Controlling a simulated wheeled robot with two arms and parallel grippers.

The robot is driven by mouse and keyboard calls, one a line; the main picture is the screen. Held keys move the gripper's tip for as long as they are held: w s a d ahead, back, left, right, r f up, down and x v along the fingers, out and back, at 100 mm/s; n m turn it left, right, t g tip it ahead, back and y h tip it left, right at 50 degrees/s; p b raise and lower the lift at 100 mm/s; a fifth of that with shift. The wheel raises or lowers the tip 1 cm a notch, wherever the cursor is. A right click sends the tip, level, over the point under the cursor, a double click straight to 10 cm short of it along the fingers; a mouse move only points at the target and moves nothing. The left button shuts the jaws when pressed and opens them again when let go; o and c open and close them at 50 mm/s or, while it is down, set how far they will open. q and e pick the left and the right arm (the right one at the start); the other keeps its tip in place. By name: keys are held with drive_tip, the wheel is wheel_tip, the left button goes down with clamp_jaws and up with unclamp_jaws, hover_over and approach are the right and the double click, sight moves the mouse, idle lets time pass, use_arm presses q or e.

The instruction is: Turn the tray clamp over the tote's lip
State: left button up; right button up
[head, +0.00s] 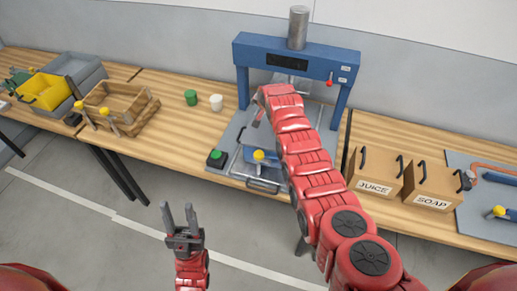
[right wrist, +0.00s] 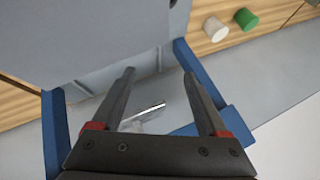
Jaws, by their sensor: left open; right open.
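Yellow-knobbed clamps or levers show in several places in the head view; I cannot tell which is the tray clamp. Two knobs stand by the wooden trays (head: 128,108), and a yellow knob (head: 258,155) sits at the press bed. A yellow tote (head: 45,91) rests by a grey tote (head: 78,68) at the far left. My left gripper (head: 180,217) is open and empty, in front of the table, well apart from them. My right gripper (right wrist: 160,104) is open at the press, its fingers partly hidden in the head view. A shiny metal piece (right wrist: 152,110) shows between its fingers; contact is unclear.
The blue press (head: 297,58) stands at the back over a grey plate. Green (head: 191,97) and white (head: 216,102) cylinders stand left of it. JUICE (head: 373,173) and SOAP (head: 431,185) boxes stand to the right. The floor in front is clear.

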drive_tip(key=s+a+r+m+g+h+p, duration=0.1)
drive_tip(key=s+r+m+g+h, duration=0.1)
drive_tip(key=s+r+g, duration=0.75)
drive_tip(key=t+b, duration=0.2)
drive_tip(key=b, duration=1.1)
hover_over(259, 153)
wheel_tip(259, 153, down, 12)
drive_tip(key=shift+s+r, duration=0.1)
wheel_tip(259, 153, down, 4)
drive_tip(key=shift+r, duration=0.2)
drive_tip(key=shift+f, duration=0.4)
clamp_jaws()
